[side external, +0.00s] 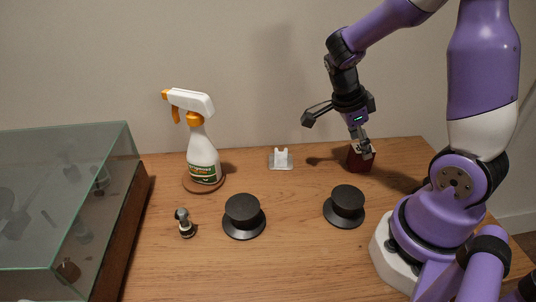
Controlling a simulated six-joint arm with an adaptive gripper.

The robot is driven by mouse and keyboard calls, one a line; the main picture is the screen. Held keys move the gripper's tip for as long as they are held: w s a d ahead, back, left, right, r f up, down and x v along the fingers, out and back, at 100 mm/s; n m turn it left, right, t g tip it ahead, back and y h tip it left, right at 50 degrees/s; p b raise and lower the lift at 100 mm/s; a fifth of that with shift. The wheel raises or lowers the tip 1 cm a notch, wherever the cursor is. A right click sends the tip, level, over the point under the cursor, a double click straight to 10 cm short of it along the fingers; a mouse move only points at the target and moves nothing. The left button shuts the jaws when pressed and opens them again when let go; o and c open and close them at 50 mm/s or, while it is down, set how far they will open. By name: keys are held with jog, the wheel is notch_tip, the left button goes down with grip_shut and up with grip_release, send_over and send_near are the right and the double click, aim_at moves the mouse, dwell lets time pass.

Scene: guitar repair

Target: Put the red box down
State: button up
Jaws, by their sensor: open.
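The red box (355,159) is dark red and stands on the wooden table (290,220) at the back right. My gripper (337,134) is open above and to the left of the box. One finger points out to the left, clear of everything. The other finger hangs down in front of the box and hides part of it. I cannot tell whether that finger touches the box.
A spray bottle (203,158) stands on a round coaster at the back left. Two black knobs (243,212) (346,203), a small metal piece (184,222) and a white holder (281,159) stand on the table. A glass case (70,200) fills the left side. The front middle is clear.

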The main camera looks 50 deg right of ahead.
jog(key=v, duration=0.8)
jog(key=a+r+n+t+y, duration=0.3)
jog(key=a+n+t, duration=0.5)
jog(key=n, duration=1.9)
jog(key=a+r, duration=0.1)
jog(key=a, duration=0.4)
jog(key=shift+s+r+t, duration=0.2)
jog(key=shift+r+t, duration=0.15)
jog(key=shift+t, duration=0.05)
